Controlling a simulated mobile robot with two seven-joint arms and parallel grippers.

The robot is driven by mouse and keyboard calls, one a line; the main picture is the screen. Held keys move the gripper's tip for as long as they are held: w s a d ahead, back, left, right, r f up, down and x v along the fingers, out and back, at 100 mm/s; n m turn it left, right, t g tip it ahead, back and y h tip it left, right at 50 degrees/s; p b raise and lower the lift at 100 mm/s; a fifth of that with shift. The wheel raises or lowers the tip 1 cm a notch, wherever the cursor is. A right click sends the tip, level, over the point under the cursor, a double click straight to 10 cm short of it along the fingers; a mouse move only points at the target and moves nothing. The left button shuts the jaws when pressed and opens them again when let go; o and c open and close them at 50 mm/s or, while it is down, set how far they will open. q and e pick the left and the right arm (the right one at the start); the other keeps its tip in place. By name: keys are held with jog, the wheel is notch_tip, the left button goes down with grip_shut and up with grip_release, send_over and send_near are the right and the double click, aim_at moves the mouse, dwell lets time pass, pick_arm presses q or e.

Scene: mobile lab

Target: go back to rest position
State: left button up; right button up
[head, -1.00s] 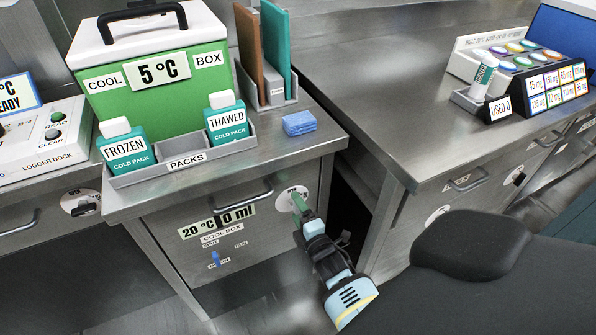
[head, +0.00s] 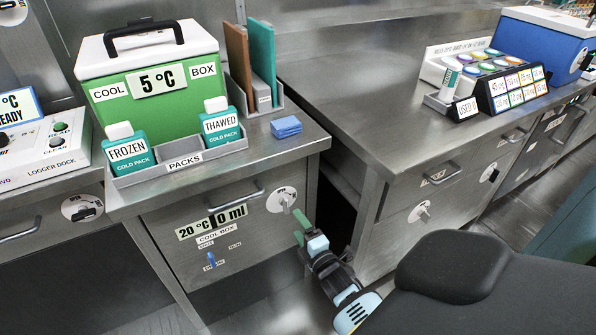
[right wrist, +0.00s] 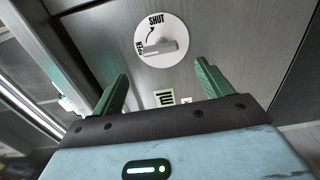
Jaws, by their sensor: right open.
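My right gripper (head: 300,238) is in front of the cool box drawer, low and right of its round dial (head: 285,200). In the right wrist view its green fingers (right wrist: 160,88) are apart with nothing between them. The dial also shows in the right wrist view (right wrist: 160,40), ahead of the fingers, with its grey lever lying about level below the word SHUT. The fingers look clear of the lever. My left gripper is not in view.
A green cool box (head: 160,95) stands on the left counter behind the packs tray (head: 182,168) with FROZEN and THAWED cold packs. The right counter (head: 375,110) holds a rack of coloured caps (head: 512,88). A dark gap separates the counters.

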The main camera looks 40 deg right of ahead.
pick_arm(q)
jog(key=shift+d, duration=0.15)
pick_arm(e)
jog(key=shift+d, duration=0.1)
jog(key=shift+f, duration=0.1)
